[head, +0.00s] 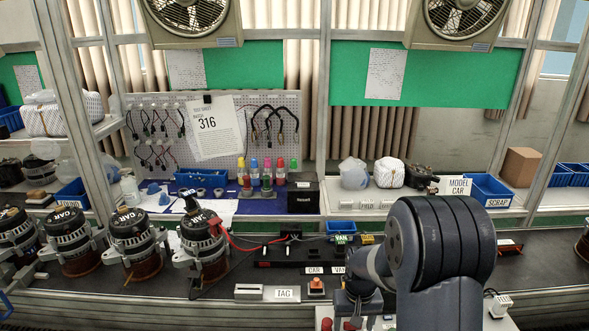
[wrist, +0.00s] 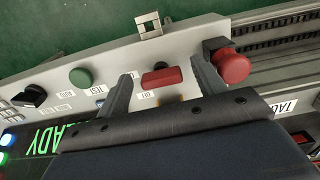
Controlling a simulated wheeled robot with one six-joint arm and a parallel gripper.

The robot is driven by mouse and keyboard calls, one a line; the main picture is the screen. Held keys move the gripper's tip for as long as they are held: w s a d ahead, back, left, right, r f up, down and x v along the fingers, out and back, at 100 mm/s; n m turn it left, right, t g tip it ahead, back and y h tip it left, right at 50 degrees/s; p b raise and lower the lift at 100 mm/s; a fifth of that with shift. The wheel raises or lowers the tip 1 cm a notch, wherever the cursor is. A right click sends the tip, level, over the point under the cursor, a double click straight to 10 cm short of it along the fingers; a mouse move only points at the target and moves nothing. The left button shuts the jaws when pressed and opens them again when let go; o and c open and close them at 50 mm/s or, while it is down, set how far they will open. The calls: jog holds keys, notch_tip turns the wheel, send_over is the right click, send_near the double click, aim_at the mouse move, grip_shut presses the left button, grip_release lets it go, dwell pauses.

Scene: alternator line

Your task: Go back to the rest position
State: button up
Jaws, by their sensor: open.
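My gripper (wrist: 161,68) is open in the wrist view, its two grey fingers apart above a light grey control panel (wrist: 195,35). A red rectangular part (wrist: 162,77) on the panel shows between the fingers, with nothing visibly held. I cannot tell whether the fingers touch the panel. In the head view my dark arm fills the lower right and largely hides the gripper and the panel.
The panel bears a green button (wrist: 80,78), a red mushroom button (wrist: 232,66) and a black knob (wrist: 30,95). Several alternators (head: 135,245) stand on the dark conveyor at left. A blue scrap bin (head: 489,188) sits on the shelf behind my arm.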

jog(key=shift+r+n, duration=0.15)
jog(key=shift+n, duration=0.65)
jog(key=shift+m, duration=0.3)
